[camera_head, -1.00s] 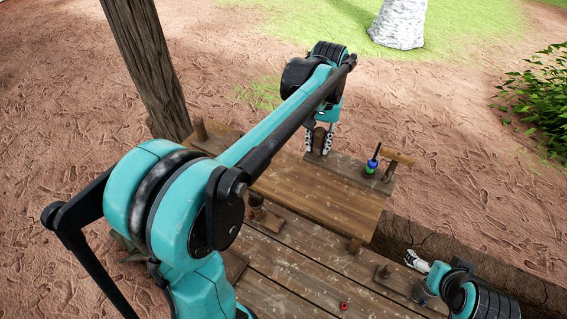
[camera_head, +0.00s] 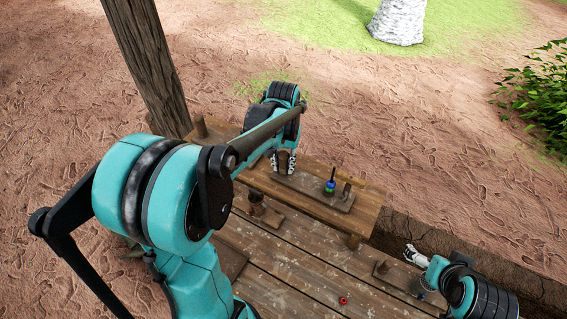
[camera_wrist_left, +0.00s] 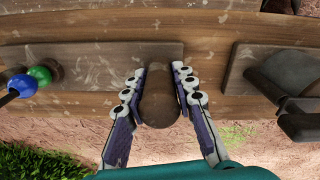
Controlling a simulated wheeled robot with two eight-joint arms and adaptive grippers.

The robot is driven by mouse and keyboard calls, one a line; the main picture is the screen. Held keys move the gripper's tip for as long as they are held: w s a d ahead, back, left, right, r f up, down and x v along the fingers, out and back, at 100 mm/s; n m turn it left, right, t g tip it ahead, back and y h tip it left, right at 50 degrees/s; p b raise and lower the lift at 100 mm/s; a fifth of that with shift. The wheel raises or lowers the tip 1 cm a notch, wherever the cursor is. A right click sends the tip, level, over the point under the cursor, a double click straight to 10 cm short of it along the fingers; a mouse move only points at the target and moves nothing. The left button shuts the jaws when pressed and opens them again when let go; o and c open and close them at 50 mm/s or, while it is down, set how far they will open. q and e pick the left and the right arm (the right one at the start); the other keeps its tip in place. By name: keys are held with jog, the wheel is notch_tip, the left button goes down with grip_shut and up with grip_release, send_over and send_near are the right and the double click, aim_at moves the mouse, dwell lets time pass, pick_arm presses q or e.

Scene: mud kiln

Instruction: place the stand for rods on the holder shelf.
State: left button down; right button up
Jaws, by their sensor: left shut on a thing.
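The stand for rods (camera_head: 312,191) is a dark wooden board with a post near each end. My left gripper (camera_head: 284,163) is shut on its left post. In the left wrist view the fingers close on the round brown post (camera_wrist_left: 160,98), and the board (camera_wrist_left: 100,64) reaches left. A blue and green piece with a dark rod (camera_head: 330,186) is on the stand. The stand is over the holder shelf (camera_head: 366,215), a raised wooden plank; I cannot tell whether it touches. My right gripper (camera_head: 412,254) is low at the right, its fingers too small to read.
A red ring (camera_head: 344,300) lies on the lower planks. A smaller board with a peg (camera_head: 383,268) is near my right arm. A tree trunk rises behind.

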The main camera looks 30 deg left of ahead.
pick_arm(q)
jog(key=shift+s, duration=0.15)
jog(key=c, duration=1.2)
grip_release()
